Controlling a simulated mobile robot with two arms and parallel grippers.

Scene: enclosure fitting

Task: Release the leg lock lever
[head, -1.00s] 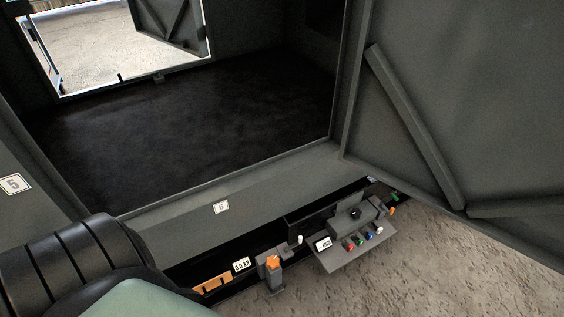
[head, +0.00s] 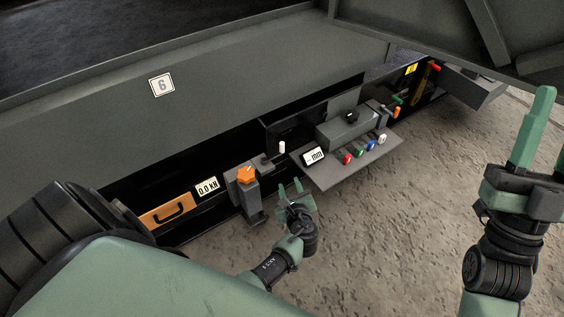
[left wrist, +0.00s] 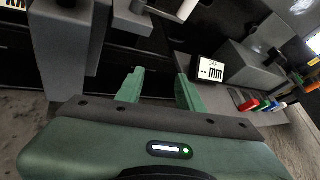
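I cannot tell for sure which control is the leg lock lever. A small white-tipped lever (head: 282,147) stands upright on a grey bracket beside the panel; its white handle also shows at the top of the left wrist view (left wrist: 186,9).
Gravel is open in front.

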